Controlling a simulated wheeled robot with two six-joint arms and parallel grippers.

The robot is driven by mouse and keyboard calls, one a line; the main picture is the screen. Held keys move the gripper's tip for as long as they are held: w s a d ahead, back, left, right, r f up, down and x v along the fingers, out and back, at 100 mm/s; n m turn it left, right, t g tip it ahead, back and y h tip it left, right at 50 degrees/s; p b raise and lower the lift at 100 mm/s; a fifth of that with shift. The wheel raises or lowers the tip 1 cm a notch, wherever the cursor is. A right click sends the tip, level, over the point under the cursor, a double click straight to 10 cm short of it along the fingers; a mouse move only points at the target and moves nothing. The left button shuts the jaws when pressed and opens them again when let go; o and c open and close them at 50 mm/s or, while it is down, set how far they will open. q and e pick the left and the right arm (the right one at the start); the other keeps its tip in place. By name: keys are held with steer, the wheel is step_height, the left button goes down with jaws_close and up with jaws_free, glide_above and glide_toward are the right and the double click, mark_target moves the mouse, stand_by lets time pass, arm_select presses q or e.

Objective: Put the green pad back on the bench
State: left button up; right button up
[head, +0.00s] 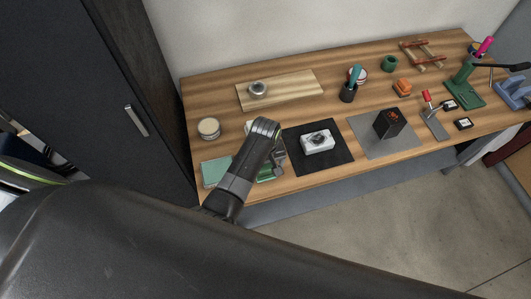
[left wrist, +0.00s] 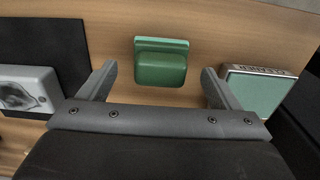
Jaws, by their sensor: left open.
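The green pad (left wrist: 160,66) is a small block with a rounded near part and a flatter squared edge behind. It lies on the wooden bench (head: 300,187) near its front edge. In the head view only part of the pad (head: 267,174) shows beside my left arm. My left gripper (head: 278,160) is over the pad. In the left wrist view its two fingers are apart, one on each side of the pad, with gaps between; I cannot tell how high they are above it. My right gripper is not in view.
A light green-topped box (head: 215,172) lies left of the pad. A black mat (head: 330,156) with a white device (head: 318,142) is to the right. A round tin (head: 209,128) and a wooden board (head: 290,91) are behind. A dark cabinet (head: 100,110) stands at the left.

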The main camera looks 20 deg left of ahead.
mark_target(265, 167)
arm_select(q)
step_height(265, 167, up, 9)
stand_by(0.3)
steer(key=shift+f, duration=0.1)
stand_by(0.4)
steer(key=s+a+m+t+y, duration=0.1)
steer(key=s+a+m+t, duration=0.1)
steer(key=s+a, duration=1.05)
steer(key=s+a+r+m+t, duration=0.1)
steer(key=s+a+r+m, duration=0.15)
steer(key=s, duration=0.25)
steer(key=s+a+r+m+t, duration=0.1)
steer(key=s+a+r+m, duration=0.1)
steer(key=s+r, duration=0.3)
step_height(265, 167, down, 25)
steer(key=a+g+b, duration=0.1)
steer(key=a, duration=0.1)
steer(key=s+d+f+g+b, duration=0.1)
steer(key=s+d+f, duration=0.1)
steer(key=s+f, duration=1.4)
step_height(265, 167, down, 3)
steer(key=shift+f+g+b, duration=0.2)
steer(key=shift+g+b, duration=0.1)
steer(key=shift+g, duration=0.1)
